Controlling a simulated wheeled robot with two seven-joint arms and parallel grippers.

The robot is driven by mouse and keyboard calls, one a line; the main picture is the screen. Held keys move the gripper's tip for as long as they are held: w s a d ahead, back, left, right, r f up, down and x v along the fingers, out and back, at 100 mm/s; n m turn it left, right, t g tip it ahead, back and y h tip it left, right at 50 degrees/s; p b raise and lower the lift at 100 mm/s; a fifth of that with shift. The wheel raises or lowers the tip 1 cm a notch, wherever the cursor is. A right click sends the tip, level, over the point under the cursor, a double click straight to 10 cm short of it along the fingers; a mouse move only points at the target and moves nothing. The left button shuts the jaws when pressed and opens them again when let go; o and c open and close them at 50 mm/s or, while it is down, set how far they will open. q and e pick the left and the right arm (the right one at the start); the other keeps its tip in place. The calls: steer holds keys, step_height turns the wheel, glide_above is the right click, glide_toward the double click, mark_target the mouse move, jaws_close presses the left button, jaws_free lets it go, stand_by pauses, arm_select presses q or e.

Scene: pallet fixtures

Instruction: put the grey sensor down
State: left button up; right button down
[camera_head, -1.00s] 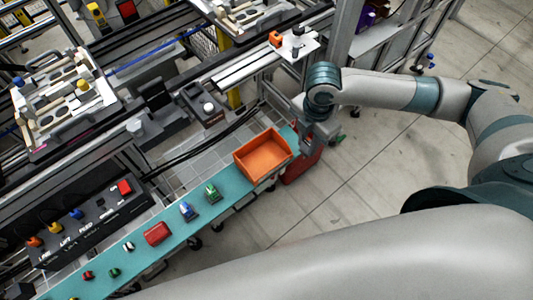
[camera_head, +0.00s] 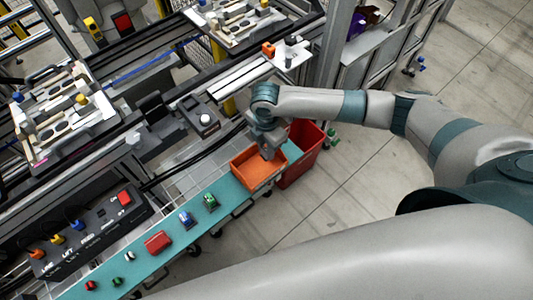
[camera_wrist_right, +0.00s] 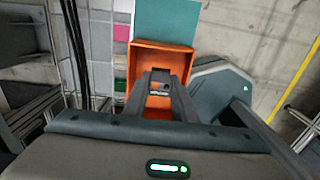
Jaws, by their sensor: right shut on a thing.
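My right gripper (camera_head: 268,150) is over the orange bin (camera_head: 253,177) at the right end of the teal strip. In the right wrist view the gripper (camera_wrist_right: 162,82) is shut on a small grey thing with a dark face, the grey sensor (camera_wrist_right: 160,89). The sensor is between the fingertips, in front of the orange bin (camera_wrist_right: 146,46); whether it touches the bin floor I cannot tell. In the head view the sensor is hidden by the gripper. My left gripper is out of view.
A red bin (camera_head: 304,150) stands right beside the orange bin. The teal strip (camera_head: 172,263) carries a red block (camera_head: 158,242), a blue part (camera_head: 186,220), a green part (camera_head: 210,202) and small buttons. A black control box (camera_head: 92,232) lies on the left.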

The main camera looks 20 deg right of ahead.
step_height(320, 180, down, 4)
steer(key=shift+r+p, duration=0.25)
steer(key=shift+p, duration=0.4)
steer(key=shift+f, duration=0.25)
steer(key=shift+f, duration=0.1)
steer(key=c, duration=1.5)
jaws_free()
steer(key=shift+o, duration=0.2)
